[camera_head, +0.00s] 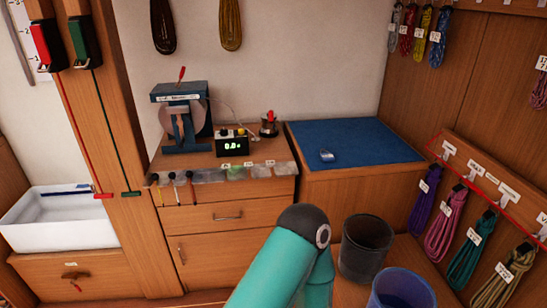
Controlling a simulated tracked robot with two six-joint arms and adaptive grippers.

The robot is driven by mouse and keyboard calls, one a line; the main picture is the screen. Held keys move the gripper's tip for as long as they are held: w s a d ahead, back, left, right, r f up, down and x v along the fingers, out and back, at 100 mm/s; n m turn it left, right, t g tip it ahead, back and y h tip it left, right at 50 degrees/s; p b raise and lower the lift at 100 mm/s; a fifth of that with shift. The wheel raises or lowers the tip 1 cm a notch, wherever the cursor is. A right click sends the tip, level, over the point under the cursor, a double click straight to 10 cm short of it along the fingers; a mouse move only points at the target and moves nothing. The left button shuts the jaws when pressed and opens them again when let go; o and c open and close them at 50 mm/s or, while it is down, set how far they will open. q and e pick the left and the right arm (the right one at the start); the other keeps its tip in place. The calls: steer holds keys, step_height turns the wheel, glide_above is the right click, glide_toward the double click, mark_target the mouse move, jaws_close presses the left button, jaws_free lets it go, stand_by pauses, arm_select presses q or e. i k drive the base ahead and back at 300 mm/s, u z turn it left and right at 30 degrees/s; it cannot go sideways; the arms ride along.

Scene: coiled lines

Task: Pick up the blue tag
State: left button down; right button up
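A small light-blue object, which looks like the blue tag (327,156), lies on the blue mat (370,137) near the mat's left front part. Nothing touches it from above. One of my arms, teal with a dark joint, rises from the bottom middle of the view. It stands in front of the cabinets, below and apart from the mat. Neither of my grippers shows in this view, so I cannot see their fingers.
Left of the mat, a wooden counter holds a blue machine (181,115), a display box (232,143) and several small trays. A dark bin (366,248) and a blue bin (401,289) stand at lower right. Coiled lines (472,248) hang on the right wall.

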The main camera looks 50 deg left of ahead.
mark_target(325, 157)
steer(key=z, duration=0.2)
steer(key=i, duration=0.2)
steer(key=u, duration=1.7)
steer(key=k, duration=1.05)
steer(key=u, duration=0.2)
steer(key=i, duration=1.25)
steer(key=u, duration=0.55)
steer(key=i, duration=0.8)
steer(key=z, duration=0.3)
